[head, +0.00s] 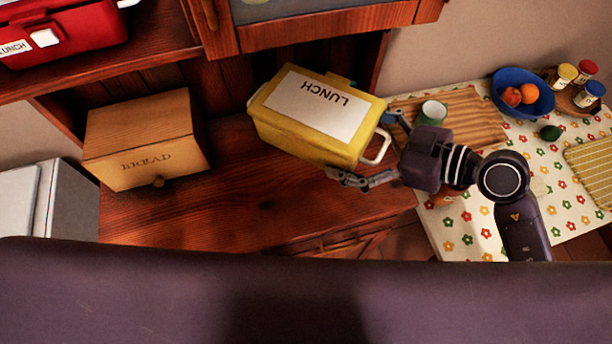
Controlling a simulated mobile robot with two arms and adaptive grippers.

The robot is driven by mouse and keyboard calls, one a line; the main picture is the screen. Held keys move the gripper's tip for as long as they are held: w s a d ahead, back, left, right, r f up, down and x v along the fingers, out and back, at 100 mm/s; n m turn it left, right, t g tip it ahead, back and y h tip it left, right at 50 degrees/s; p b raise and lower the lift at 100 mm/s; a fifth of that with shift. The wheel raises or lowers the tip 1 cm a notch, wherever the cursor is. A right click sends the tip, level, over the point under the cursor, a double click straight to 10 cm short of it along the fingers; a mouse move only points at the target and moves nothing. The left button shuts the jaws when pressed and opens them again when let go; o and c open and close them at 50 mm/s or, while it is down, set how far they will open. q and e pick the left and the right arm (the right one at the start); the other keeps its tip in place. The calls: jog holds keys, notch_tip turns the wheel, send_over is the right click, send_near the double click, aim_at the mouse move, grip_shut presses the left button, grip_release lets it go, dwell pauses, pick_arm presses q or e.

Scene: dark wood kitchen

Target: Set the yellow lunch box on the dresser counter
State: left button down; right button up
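The yellow lunch box (284,128) has a white lid label reading LUNCH, which appears upside down. It appears to rest on the dresser counter (240,205), toward its right end; its underside is hidden. A white handle (377,149) sticks out from its right end. My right gripper (362,147) is at that end, with its fingers spread wide on either side of the handle. Its palm is apart from the handle. Whether a fingertip touches the box is unclear. My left gripper is out of view.
A wooden bread box (145,140) stands at the counter's left. A red lunch box (70,35) sits on the shelf above. To the right, a flowered table holds a cutting board (465,110), a green cup (432,113), a blue fruit bowl (535,98) and jars. The counter's front middle is clear.

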jog(key=shift+s+f, duration=0.25)
jog(key=shift+f, duration=0.3)
jog(key=shift+s+f, duration=0.25)
jog(key=shift+f, duration=0.25)
send_over(338, 195)
notch_tip(338, 195, down, 5)
notch_tip(338, 195, down, 8)
jog(key=shift+w+f+b, duration=0.1)
jog(key=shift+b, duration=0.65)
jog(key=shift+f+b, duration=0.35)
jog(key=shift+f, duration=1.9)
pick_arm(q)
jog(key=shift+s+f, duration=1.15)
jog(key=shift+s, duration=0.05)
pick_arm(e)
jog(key=o, duration=1)
